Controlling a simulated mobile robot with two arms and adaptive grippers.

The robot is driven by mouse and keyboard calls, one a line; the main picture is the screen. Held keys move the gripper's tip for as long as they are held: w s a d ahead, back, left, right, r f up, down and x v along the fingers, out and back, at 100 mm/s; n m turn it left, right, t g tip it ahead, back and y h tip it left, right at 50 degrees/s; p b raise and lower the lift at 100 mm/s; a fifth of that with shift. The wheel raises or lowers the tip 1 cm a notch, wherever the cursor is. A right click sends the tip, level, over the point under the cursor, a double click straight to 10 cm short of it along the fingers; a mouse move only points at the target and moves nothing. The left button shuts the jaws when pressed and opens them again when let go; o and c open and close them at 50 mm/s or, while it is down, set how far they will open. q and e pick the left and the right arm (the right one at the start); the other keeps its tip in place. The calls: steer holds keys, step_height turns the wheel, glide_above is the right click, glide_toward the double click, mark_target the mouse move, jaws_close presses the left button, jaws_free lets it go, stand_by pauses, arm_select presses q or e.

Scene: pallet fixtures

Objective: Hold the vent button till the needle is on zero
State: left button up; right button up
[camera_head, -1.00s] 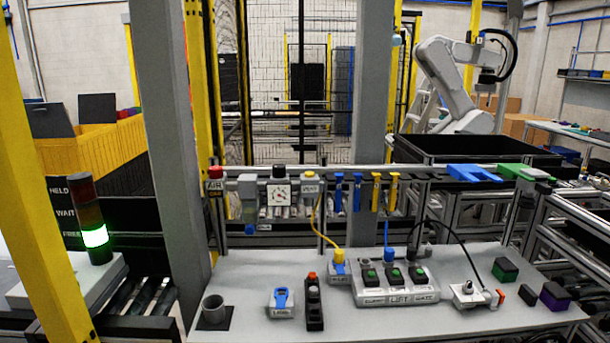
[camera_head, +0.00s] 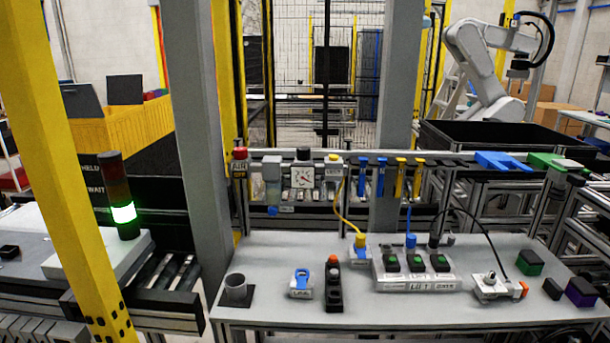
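The pressure gauge (camera_head: 303,177) is a white square dial with a dark needle, on the rail behind the bench. Its needle reading is too small to tell. A black knob (camera_head: 303,154) sits on top of the gauge. Just right of it is a small grey block with a yellow top (camera_head: 333,158); its label appears to read VENT in the earlier frame. Nothing touches the block. Neither of my grippers is in view.
A grey post (camera_head: 190,130) and yellow post (camera_head: 60,160) stand at left. The bench's front strip is clear.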

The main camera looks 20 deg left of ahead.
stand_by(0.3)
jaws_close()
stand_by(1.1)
